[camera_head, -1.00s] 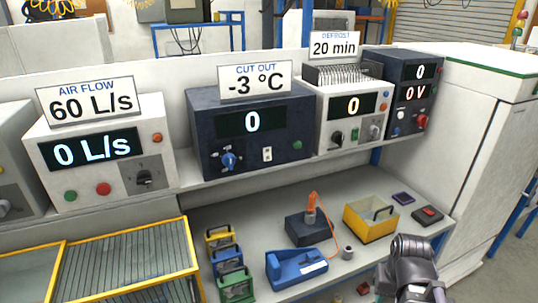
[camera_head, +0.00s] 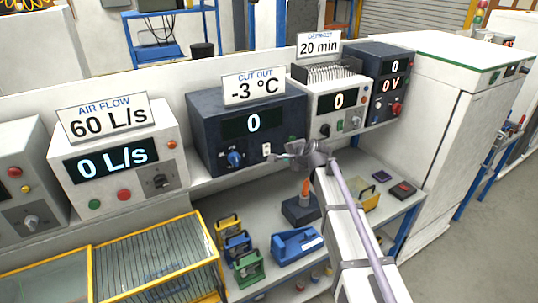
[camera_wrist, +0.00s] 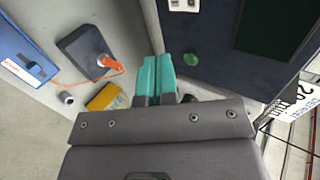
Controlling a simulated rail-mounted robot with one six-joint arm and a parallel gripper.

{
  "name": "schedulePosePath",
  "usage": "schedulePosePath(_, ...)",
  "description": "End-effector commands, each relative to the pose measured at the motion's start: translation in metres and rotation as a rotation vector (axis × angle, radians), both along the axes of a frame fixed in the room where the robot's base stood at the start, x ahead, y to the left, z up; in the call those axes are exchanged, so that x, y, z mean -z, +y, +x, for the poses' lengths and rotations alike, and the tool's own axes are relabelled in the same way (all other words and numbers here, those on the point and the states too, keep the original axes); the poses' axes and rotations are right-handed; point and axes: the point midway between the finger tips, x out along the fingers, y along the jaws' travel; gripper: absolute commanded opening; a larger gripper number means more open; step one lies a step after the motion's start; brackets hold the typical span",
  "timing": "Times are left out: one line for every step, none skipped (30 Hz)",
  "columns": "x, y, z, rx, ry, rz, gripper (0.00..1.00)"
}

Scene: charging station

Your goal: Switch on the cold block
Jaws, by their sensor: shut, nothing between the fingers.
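No readable label says "cold block". The dark blue unit (camera_head: 208,135) under the "CUT OUT -3 °C" sign (camera_head: 253,88) has a display reading 0 (camera_head: 254,122). Its front has a blue knob (camera_head: 235,158), a white switch (camera_head: 266,148) and a green button at the lower right. In the wrist view the green button (camera_wrist: 190,59) and white switch (camera_wrist: 183,5) show clearly. My gripper (camera_head: 277,157) is in front of the panel's lower right, near these controls. Its teal fingertips (camera_wrist: 156,72) are shut and empty, beside the green button; contact cannot be told.
A white air flow unit (camera_head: 62,178) reads 0 L/s at left. A white defrost unit (camera_head: 313,107) and another dark unit (camera_head: 391,66) stand at right. Below are a blue box (camera_head: 297,243), a yellow box (camera_wrist: 105,97) and a dark block with an orange-handled tool (camera_wrist: 107,61).

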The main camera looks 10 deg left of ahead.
Motion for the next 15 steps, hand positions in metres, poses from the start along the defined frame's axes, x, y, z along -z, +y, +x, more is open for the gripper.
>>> schedulePosePath(0.000, 0.000, 0.000, -0.001, 0.000, 0.000, 0.00)
schedulePosePath(0.001, 0.000, 0.000, -0.001, 0.001, -0.001, 0.00)
schedulePosePath(0.001, 0.001, 0.001, -0.002, 0.000, -0.001, 0.00)
schedulePosePath(0.003, 0.001, 0.002, -0.002, 0.000, -0.001, 0.00)
schedulePosePath(0.004, 0.002, 0.003, -0.003, 0.000, -0.002, 0.00)
schedulePosePath(0.006, 0.004, 0.005, -0.003, 0.001, -0.003, 0.00)
schedulePosePath(0.009, 0.005, 0.007, -0.003, 0.001, -0.003, 0.00)
schedulePosePath(0.011, 0.007, 0.010, -0.003, 0.000, -0.003, 0.00)
schedulePosePath(0.015, 0.009, 0.014, -0.004, 0.000, -0.004, 0.00)
schedulePosePath(0.019, 0.011, 0.017, -0.004, 0.000, -0.004, 0.00)
schedulePosePath(0.022, 0.014, 0.021, -0.004, 0.000, -0.005, 0.00)
schedulePosePath(0.027, 0.017, 0.026, -0.004, 0.000, -0.005, 0.00)
schedulePosePath(0.031, 0.020, 0.031, -0.003, 0.001, -0.004, 0.00)
schedulePosePath(0.035, 0.024, 0.035, -0.003, 0.000, -0.003, 0.00)
schedulePosePath(0.041, 0.028, 0.041, -0.004, 0.000, -0.003, 0.00)
